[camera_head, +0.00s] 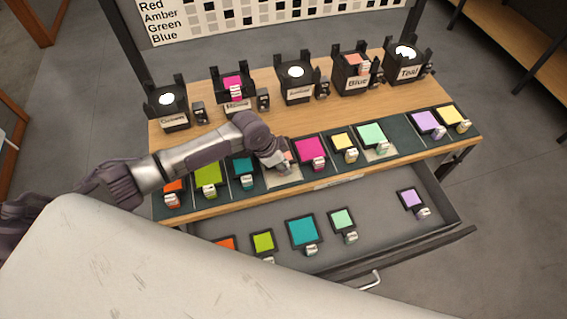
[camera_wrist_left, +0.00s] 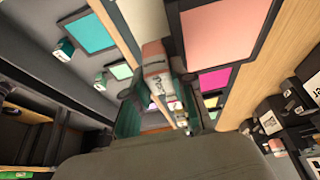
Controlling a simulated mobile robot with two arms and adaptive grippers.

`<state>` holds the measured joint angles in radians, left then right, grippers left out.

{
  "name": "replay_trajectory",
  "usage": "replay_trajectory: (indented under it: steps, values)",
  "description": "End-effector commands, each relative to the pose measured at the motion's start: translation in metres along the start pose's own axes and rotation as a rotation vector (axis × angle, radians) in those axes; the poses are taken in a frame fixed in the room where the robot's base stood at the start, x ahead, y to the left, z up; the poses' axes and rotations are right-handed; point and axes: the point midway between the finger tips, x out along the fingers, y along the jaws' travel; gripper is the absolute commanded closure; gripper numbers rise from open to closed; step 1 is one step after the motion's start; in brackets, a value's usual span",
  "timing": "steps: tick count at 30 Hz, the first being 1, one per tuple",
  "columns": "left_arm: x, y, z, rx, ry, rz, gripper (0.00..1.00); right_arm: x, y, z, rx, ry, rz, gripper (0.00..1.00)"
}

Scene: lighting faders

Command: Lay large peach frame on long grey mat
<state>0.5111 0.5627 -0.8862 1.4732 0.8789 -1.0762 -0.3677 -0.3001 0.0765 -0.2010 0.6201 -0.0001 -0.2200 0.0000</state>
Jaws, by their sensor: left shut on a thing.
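The large peach frame (camera_wrist_left: 225,38) is a flat peach panel with a black border, close up in the left wrist view. Its white and peach tab (camera_wrist_left: 156,68) sits between the fingers of my left gripper (camera_wrist_left: 160,95), which is shut on it. In the head view my left gripper (camera_head: 280,165) is over a grey mat (camera_head: 284,179) in the row along the table's front, and mostly hides the peach frame (camera_head: 288,156). I cannot tell whether the frame touches the mat. My right gripper is not in view.
Magenta (camera_head: 311,149) and teal (camera_head: 242,166) frames lie on either side of the gripper. Black lamp boxes, such as the one labelled Blue (camera_head: 357,83), stand behind. An open drawer (camera_head: 385,232) below holds several frames. Another grey mat (camera_head: 381,155) carries a mint frame.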

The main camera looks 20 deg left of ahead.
Motion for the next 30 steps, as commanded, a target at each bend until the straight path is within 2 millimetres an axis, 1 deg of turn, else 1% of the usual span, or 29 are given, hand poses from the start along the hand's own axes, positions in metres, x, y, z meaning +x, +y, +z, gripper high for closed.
replay_trajectory:
  steps: [7,30]
  values:
    - [0.002,0.000,0.001,0.000,0.001,0.000,1.00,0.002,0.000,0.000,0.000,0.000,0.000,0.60]
    - [0.020,0.000,0.008,0.000,0.001,0.000,1.00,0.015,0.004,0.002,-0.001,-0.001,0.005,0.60]
